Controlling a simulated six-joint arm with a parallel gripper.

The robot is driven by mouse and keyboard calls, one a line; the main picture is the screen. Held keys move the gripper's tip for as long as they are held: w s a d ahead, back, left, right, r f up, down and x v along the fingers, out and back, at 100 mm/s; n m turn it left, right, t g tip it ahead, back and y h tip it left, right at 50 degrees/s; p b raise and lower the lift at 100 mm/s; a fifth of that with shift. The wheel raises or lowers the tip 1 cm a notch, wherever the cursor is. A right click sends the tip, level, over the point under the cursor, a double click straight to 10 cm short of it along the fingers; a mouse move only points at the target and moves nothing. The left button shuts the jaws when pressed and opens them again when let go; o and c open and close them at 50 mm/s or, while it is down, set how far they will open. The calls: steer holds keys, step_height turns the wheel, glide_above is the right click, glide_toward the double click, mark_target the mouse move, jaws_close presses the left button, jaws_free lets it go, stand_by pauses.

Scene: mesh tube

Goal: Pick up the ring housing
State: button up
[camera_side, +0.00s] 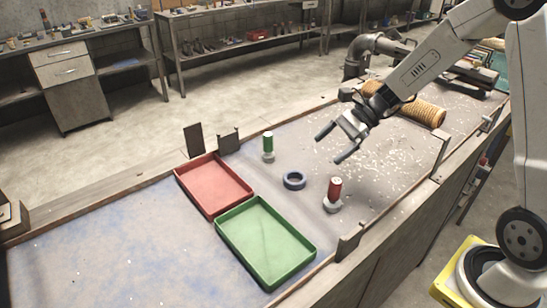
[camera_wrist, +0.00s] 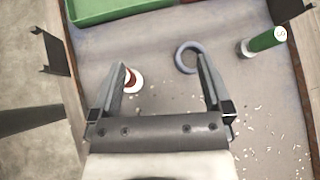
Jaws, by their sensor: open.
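The ring housing (camera_side: 301,181) is a blue-grey ring lying flat on the bench between the green and red cylinders. In the wrist view the ring housing (camera_wrist: 178,57) shows beyond the right fingertip, which partly overlaps its right edge. My gripper (camera_side: 327,145) is open and empty, above the bench and apart from the ring, up and to the right of it in the side view.
A red cylinder (camera_side: 335,188) and a green cylinder (camera_side: 268,141) stand upright on pale bases beside the ring. A red tray (camera_side: 179,180) and a green tray (camera_side: 237,258) lie to the left. Dark upright brackets (camera_side: 194,139) line the bench edges. Pale chips litter the right side.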

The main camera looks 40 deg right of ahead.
steer(key=w+d+m+t+y, duration=0.2)
steer(key=w+d+m+t, duration=0.1)
steer(key=w+d+m, duration=0.15)
glide_toward(298, 174)
steer(key=a, duration=0.3)
steer(key=shift+s+r, duration=0.1)
steer(key=shift+s, duration=0.1)
steer(key=shift+x, duration=3.95)
steer(key=c, duration=1.3)
steer(key=shift+c, duration=0.2)
steer(key=shift+r, duration=0.15)
